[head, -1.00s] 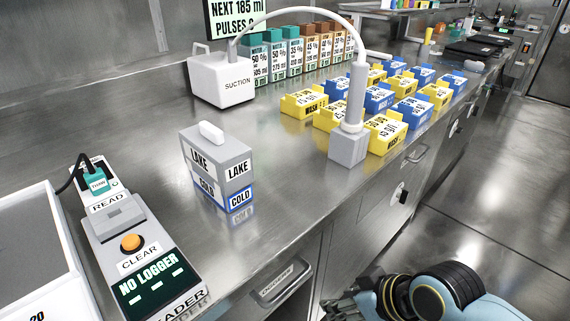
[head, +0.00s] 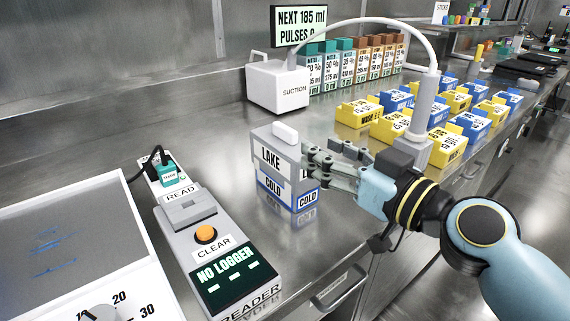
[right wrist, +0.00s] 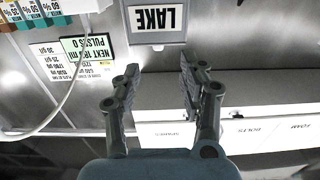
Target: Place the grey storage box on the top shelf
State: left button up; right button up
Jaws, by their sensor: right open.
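The grey storage box (head: 263,155), with a white handle on top and LAKE and COLD labels above a blue bottom edge, stands upright on the steel bench. Its LAKE face also shows upside down in the right wrist view (right wrist: 155,38). My right gripper (head: 322,165) is open and empty, just right of the box, with its fingers pointing at it and partly covering its right face. In the right wrist view the spread fingers (right wrist: 158,72) point toward the LAKE face. I cannot tell whether they touch it. My left gripper is not in view. I cannot identify the top shelf with certainty.
Yellow and blue blocks (head: 390,128) fill the bench to the right. Labelled white fronts (right wrist: 245,130) show in the wrist view.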

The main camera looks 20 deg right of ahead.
aim_at(296, 133)
jog(key=p+x, duration=0.1)
jog(key=x, duration=0.3)
jog(key=shift+w+r, duration=0.2)
jog(key=shift+w, duration=0.05)
jog(key=x, duration=0.6)
jog(key=shift+w+d+f+p, duration=0.1)
jog(key=shift+p, duration=0.25)
grip_shut()
